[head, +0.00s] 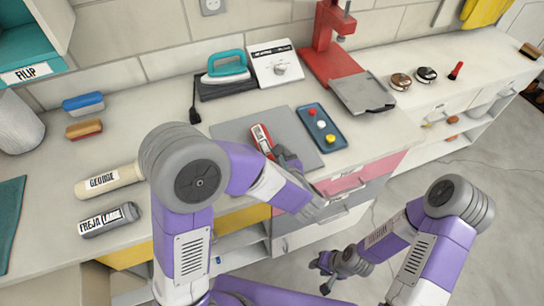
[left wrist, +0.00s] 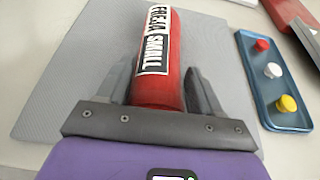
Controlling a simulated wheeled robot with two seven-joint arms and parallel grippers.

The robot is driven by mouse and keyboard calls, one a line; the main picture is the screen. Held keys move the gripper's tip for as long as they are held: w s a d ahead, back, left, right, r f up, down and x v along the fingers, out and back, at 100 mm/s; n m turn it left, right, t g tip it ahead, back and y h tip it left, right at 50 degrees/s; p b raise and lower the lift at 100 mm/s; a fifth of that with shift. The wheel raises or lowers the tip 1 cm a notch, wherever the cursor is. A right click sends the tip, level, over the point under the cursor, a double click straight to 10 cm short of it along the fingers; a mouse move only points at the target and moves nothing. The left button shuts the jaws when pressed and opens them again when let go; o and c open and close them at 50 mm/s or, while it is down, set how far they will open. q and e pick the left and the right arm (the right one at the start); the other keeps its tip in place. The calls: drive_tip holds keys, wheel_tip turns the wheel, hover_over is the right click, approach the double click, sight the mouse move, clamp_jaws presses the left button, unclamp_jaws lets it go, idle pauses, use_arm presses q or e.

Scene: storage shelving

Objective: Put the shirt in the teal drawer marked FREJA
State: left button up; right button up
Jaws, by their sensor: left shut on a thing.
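A red rolled shirt (head: 261,136) lies over the grey mat on the counter. In the left wrist view the red roll (left wrist: 158,75) has a label reading FREJA SMALL. My left gripper (head: 278,156) has its fingers on either side of the roll's near end and is shut on it; the fingers also show in the left wrist view (left wrist: 160,85). I cannot tell if the roll is lifted off the mat. My right gripper (head: 323,273) hangs in front of the counter, empty, its fingers apart. A teal drawer marked FREJA is not in view.
A teal drawer marked FILIP (head: 33,72) is at the upper left. A beige roll marked GEORGE (head: 108,181) and a grey FREJA roll (head: 108,220) lie at left. The iron (head: 226,67), red press (head: 328,45) and blue button tray (head: 321,127) surround the mat.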

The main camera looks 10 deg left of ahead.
use_arm(q)
drive_tip(key=o, duration=0.7)
drive_tip(key=shift+f, duration=0.1)
drive_tip(key=o, duration=0.5)
drive_tip(key=shift+c, duration=0.2)
